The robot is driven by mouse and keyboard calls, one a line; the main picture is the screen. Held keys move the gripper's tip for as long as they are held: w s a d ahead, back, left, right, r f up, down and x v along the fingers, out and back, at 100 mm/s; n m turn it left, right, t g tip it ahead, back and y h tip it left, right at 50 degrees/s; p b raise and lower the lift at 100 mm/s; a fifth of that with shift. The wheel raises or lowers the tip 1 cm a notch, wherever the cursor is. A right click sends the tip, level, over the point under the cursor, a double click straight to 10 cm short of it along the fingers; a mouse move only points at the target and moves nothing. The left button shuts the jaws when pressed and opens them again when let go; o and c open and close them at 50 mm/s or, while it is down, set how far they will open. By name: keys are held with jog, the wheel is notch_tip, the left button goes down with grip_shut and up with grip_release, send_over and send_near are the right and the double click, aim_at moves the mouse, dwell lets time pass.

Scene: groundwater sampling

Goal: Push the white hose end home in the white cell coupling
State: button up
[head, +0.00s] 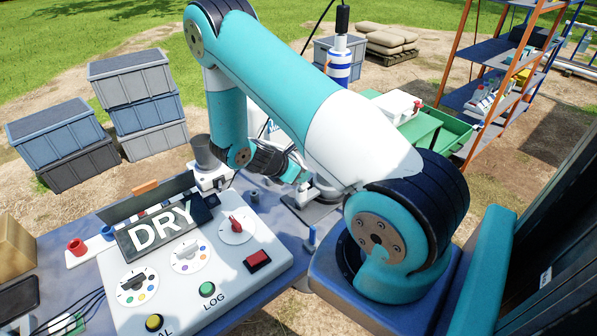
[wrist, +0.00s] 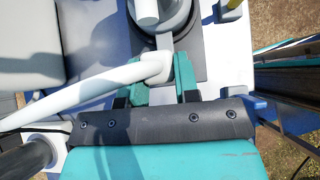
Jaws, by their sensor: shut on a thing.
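In the wrist view my gripper (wrist: 163,78) has its two teal fingers shut on the white hose end (wrist: 155,66). The white hose (wrist: 75,98) runs from it down to the left. Just beyond the fingertips stands a pale round fitting (wrist: 146,12) on a grey body, which looks like the cell with its coupling. I cannot tell which part is the white coupling, nor whether the hose end touches it or how deep it sits.
The panel (head: 190,262) with a DRY display (head: 158,230), dials and buttons fills the bench's front left. Grey and blue crates (head: 138,90) stack on the ground behind. Green bins (head: 440,135) and an orange-and-blue rack (head: 490,75) stand at the right.

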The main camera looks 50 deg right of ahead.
jog(key=shift+f+b, duration=0.65)
jog(key=shift+f, duration=0.35)
jog(key=o, duration=0.9)
jog(key=shift+a, duration=0.1)
jog(key=b+v, duration=0.4)
jog(key=v, duration=1.3)
jog(key=shift+w+r, duration=0.1)
jog(key=shift+w, duration=0.05)
jog(key=shift+a, duration=0.1)
jog(key=s+a+r+m+y+b, duration=0.1)
jog(key=s+a+r+m+y, duration=0.1)
jog(key=s+a, duration=0.4)
jog(key=s+a+r+m+t+y+b, duration=0.1)
jog(key=s+a+r+y, duration=0.4)
jog(key=a, duration=0.5)
jog(key=s+a+r+m+t+y+b, duration=0.1)
jog(key=s+a+r+m+y+b, duration=0.1)
jog(key=s+a+m+y, duration=0.3)
jog(key=shift+s+a+r+y+b, duration=0.1)
jog(key=shift+s+a+r+y, duration=0.1)
jog(key=shift+s+a, duration=0.35)
jog(key=shift+s+a+r+y+b, duration=0.1)
jog(key=shift+s+a+r+y, duration=0.15)
jog(key=shift+a, duration=0.5)
jog(key=shift+s+a+r+y+b, duration=0.1)
jog(key=shift+s+a+r+y, duration=0.1)
jog(key=shift+s+a, duration=0.35)
